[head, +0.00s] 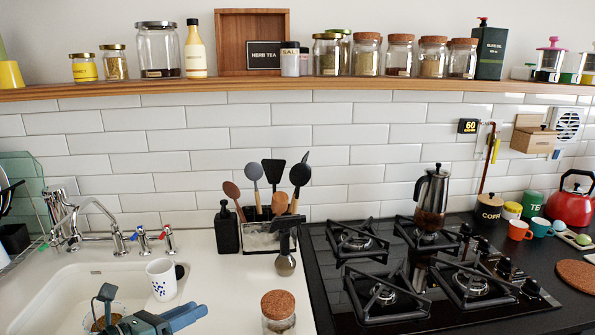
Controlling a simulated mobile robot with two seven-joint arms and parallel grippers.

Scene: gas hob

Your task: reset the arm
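My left gripper (201,308) shows at the bottom left, its blue fingers pointing right over the front edge of the sink area. The two fingers lie close together in this view, and I cannot tell whether there is a gap between them. I see nothing held at the fingertips. Most of the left arm is cut off by the bottom edge. My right gripper and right arm are out of view.
A white spotted mug (162,279) stands just behind the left gripper. A cork-lidded jar (278,312) stands to its right on the counter. The sink (50,300) and tap (68,222) are at left, the gas hob (420,270) at right. Bare counter lies between mug and jar.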

